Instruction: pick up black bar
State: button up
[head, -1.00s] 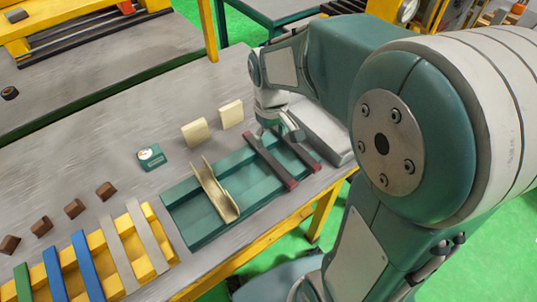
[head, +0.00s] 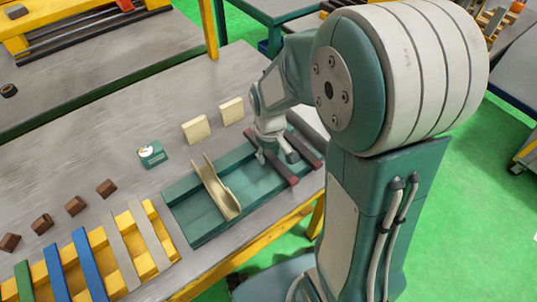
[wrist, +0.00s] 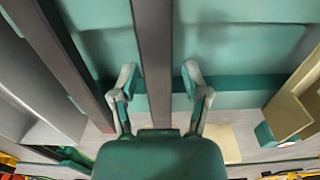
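Two dark bars with reddish ends lie across the green tray (head: 200,228). The left black bar (head: 287,175) is partly hidden by my gripper (head: 277,156) in the head view. The other black bar (head: 303,150) lies to its right. In the wrist view one bar (wrist: 154,60) runs between my two fingers (wrist: 160,78), with a visible gap on each side. The second bar (wrist: 55,55) is to the left, outside the fingers. My gripper is open and over the bar. I cannot tell its exact height above it.
A brass-coloured channel piece (head: 216,190) sits in the tray left of the bars. Two cream blocks (head: 196,129) and a green-and-white device (head: 151,154) stand behind. A yellow rack (head: 155,255) with coloured strips and several brown blocks (head: 75,206) are at left.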

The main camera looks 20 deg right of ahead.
grip_shut()
jog(key=shift+d, duration=0.1)
jog(key=shift+r, duration=0.15)
